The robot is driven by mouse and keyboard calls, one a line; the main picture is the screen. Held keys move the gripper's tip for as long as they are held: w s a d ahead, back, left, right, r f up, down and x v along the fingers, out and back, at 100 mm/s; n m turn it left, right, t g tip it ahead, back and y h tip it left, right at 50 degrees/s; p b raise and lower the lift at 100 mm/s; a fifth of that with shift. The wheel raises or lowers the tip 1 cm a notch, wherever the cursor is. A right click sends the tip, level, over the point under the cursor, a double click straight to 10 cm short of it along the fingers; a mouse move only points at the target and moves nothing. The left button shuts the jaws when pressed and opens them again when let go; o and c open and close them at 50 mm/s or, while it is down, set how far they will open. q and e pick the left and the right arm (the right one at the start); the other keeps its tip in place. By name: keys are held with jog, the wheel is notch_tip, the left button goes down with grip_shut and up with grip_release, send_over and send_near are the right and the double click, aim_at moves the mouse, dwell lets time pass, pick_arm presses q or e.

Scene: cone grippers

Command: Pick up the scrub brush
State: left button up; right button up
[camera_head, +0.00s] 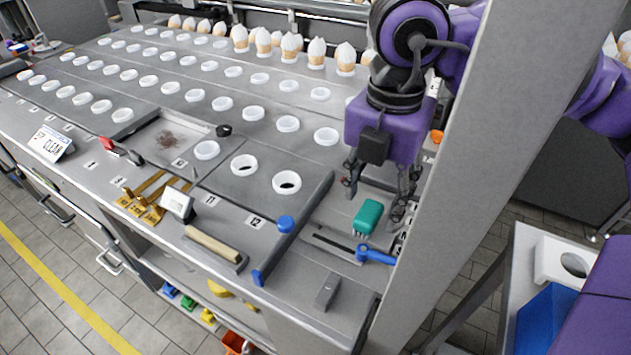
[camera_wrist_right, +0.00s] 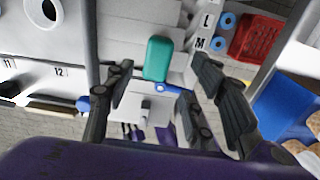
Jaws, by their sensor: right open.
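The scrub brush, with a teal top and pale bristles along its lower edge (camera_head: 368,216), rests on the grey counter near its front right corner. It also shows in the right wrist view (camera_wrist_right: 157,58), just beyond the fingers. My right gripper (camera_head: 379,190) points down above and slightly behind the brush, with its fingers spread and nothing between them. In the right wrist view the fingers (camera_wrist_right: 163,95) are wide apart and do not appear to touch the brush. My left gripper is not in view.
A blue-handled tool (camera_head: 376,255) lies close in front of the brush. A dark raised bar with a blue end (camera_head: 297,225) runs to its left. White ring holders (camera_head: 287,182) and filled cones (camera_head: 291,46) stand farther back. A grey post (camera_head: 470,130) rises at right.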

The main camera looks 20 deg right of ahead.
aim_at(371, 210)
jog(key=f, duration=0.5)
jog(key=shift+w+d+f, duration=0.15)
jog(key=shift+w+f, duration=0.2)
jog(key=shift+w, duration=0.05)
jog(key=c, duration=1.3)
jog(key=shift+o, duration=0.2)
jog(key=shift+r, duration=5.05)
